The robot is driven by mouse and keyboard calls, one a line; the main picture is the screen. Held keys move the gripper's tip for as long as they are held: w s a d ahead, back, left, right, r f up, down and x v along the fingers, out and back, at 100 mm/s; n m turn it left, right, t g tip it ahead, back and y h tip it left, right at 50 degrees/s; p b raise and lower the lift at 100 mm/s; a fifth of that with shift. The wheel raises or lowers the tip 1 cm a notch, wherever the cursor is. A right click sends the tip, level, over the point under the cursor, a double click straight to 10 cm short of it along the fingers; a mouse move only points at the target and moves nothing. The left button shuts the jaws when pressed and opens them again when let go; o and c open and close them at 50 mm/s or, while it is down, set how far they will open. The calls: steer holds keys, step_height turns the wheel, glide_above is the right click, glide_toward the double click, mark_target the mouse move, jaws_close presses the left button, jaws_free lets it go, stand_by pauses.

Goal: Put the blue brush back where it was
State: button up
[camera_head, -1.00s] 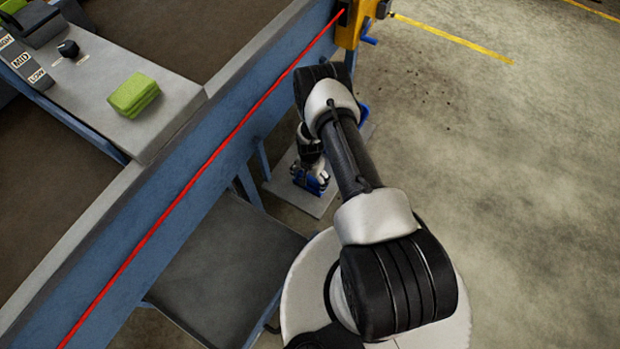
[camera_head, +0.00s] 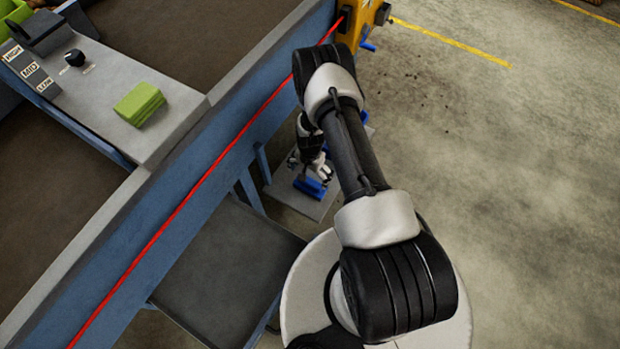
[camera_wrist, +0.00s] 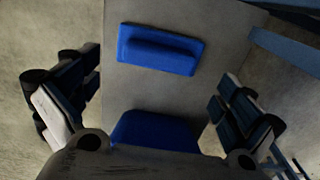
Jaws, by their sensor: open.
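A blue block with a raised bar along its top, which looks like the brush (camera_wrist: 160,50), lies flat on a grey board (camera_wrist: 225,35) in the wrist view. It also shows in the head view (camera_head: 310,188), just below my gripper (camera_head: 312,165). My gripper (camera_wrist: 160,115) is open and empty, its fingers spread left and right in the wrist view. The brush lies beyond the fingers, apart from them. A second blue thing (camera_wrist: 155,130) is partly hidden by my gripper's base; I cannot tell what it is.
The blue machine frame with a red cord (camera_head: 190,200) runs along the left of the board. A grey step (camera_head: 228,262) is nearby. A green sponge (camera_head: 139,103) lies on the control panel. A yellow bracket (camera_head: 362,20) is at the top. The floor at right is clear.

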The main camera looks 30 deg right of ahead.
mark_target(310, 182)
step_height(310, 182, up, 6)
steer(key=shift+f+p, duration=0.15)
steer(key=shift+p, duration=0.4)
